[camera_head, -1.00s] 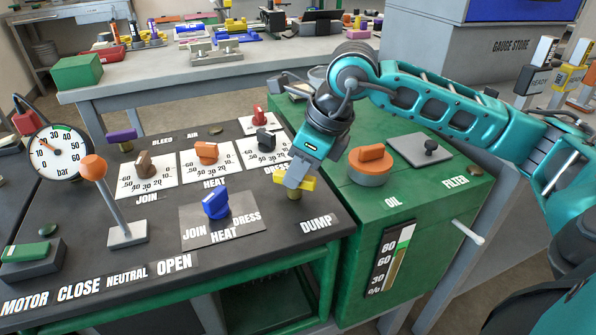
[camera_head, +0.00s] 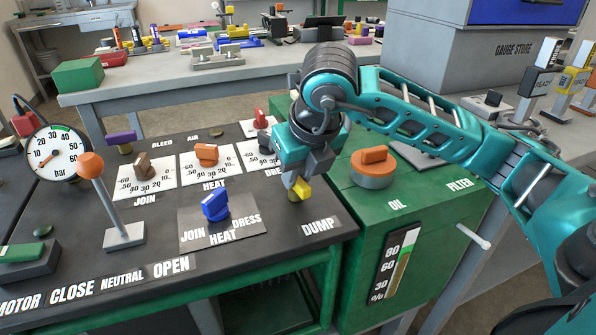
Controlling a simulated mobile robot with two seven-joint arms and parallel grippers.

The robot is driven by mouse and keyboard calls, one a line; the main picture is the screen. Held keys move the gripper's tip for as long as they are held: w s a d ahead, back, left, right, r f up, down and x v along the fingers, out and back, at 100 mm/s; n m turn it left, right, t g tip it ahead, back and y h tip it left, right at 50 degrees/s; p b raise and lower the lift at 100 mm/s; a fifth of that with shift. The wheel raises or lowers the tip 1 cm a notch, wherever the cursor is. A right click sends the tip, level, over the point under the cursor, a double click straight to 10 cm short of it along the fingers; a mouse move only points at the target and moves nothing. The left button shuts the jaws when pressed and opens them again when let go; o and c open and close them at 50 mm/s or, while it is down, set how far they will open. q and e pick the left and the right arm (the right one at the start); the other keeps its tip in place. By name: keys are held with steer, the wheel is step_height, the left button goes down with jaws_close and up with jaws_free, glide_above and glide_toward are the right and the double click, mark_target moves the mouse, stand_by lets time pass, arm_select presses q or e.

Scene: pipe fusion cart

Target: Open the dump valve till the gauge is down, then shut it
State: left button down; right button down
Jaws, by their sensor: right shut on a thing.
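The dump valve has a yellow handle (camera_head: 303,189) on a brass stem, behind the DUMP label on the dark panel. My right gripper (camera_head: 293,178) points down and is shut on the yellow handle, hiding part of it. The handle now shows its narrow end towards me. The round white pressure gauge (camera_head: 56,154) stands at the left, marked in bar. Its needle points to the lower left, below the 10 mark, near the bottom of the scale. My left gripper is not in view.
An orange-knobbed lever (camera_head: 105,200) stands at the panel's left. A blue selector knob (camera_head: 215,206) and several other knobs sit left of the dump valve. The green oil unit with its orange cap (camera_head: 373,165) is at the right.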

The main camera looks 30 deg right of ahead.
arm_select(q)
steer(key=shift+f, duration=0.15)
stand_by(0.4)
arm_select(e)
steer(key=c, duration=1)
jaws_free()
steer(key=shift+c, duration=0.2)
arm_select(q)
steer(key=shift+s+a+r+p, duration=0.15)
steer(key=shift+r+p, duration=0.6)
steer(key=shift+p, duration=0.3)
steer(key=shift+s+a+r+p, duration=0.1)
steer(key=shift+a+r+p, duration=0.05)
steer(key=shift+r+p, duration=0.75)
arm_select(e)
steer(key=v, duration=1.3)
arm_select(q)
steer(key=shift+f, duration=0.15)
arm_select(e)
steer(key=shift+w+a, duration=0.1)
steer(key=shift+a, duration=0.05)
